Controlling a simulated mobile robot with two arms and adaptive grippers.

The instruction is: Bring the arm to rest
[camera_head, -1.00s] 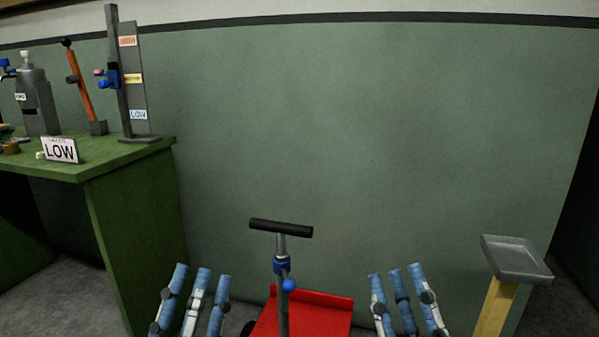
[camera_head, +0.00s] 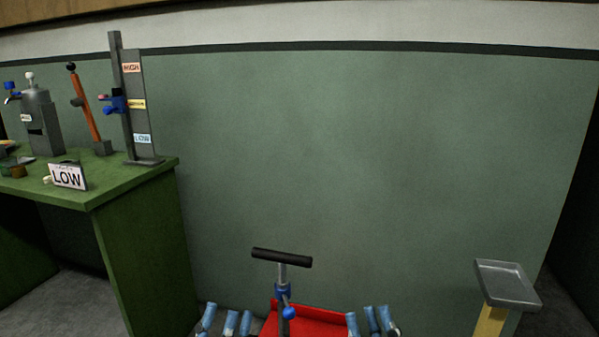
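My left gripper (camera_head: 228,318) shows at the bottom edge of the head view, left of a red platform (camera_head: 318,322). My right gripper (camera_head: 370,317) shows at the bottom edge, right of the platform. Both have blue fingers standing apart with nothing between them, so both look open and empty. Their lower parts and my arms are cut off by the frame. A post with a black T-handle (camera_head: 282,258) and a blue clamp (camera_head: 284,292) stands between the grippers, in front of the red platform.
A green bench (camera_head: 145,245) at left bears a LOW sign (camera_head: 68,177), an upright gauge (camera_head: 134,105) with level labels, an orange lever (camera_head: 86,108) and a grey dispenser (camera_head: 40,120). A grey tray (camera_head: 507,283) on a yellow post stands at right. A green wall (camera_head: 360,160) closes the back.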

